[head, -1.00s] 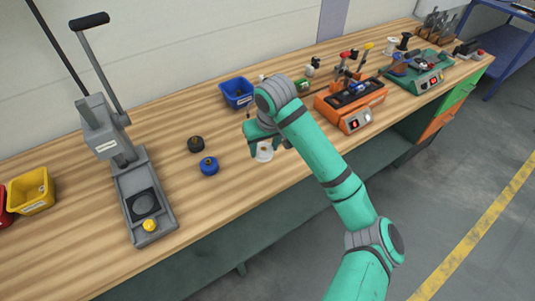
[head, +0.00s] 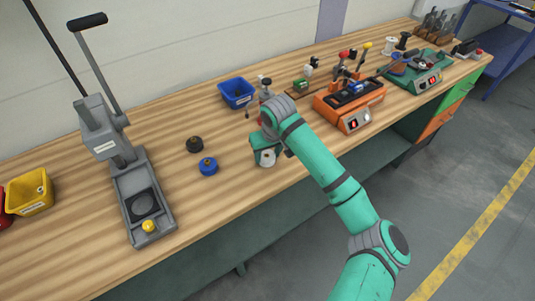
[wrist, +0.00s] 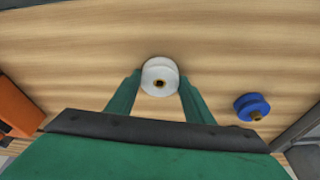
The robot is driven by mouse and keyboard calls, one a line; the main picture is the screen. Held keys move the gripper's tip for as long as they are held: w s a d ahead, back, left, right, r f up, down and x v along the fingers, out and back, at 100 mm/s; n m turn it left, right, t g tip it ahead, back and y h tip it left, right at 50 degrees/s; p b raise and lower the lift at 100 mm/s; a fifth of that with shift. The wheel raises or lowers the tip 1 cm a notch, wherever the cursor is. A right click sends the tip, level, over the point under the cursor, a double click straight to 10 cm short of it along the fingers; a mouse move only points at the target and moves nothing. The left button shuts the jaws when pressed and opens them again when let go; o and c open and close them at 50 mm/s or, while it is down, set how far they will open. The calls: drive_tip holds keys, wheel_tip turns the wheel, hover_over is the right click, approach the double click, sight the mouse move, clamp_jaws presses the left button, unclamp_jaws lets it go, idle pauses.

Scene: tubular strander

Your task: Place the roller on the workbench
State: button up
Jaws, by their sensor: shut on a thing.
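The roller is a white grooved wheel with a brass-coloured centre, seen in the wrist view (wrist: 160,75) between the tips of my gripper (wrist: 158,88). My gripper is shut on it. In the head view the white roller (head: 267,157) shows under my gripper (head: 266,150), low over the workbench (head: 235,185) near its front edge. I cannot tell whether the roller touches the bench top.
A blue roller (head: 208,166) and a black roller (head: 195,144) stand to the left. Beyond are a grey lever press (head: 130,170), a yellow bin (head: 30,195) and a blue bin (head: 238,92). An orange machine (head: 350,105) stands to the right. Bare wood lies around my gripper.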

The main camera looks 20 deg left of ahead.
drive_tip(key=shift+f, duration=0.1)
drive_tip(key=o, duration=1.7)
drive_tip(key=shift+c, duration=0.2)
drive_tip(key=v, duration=1.2)
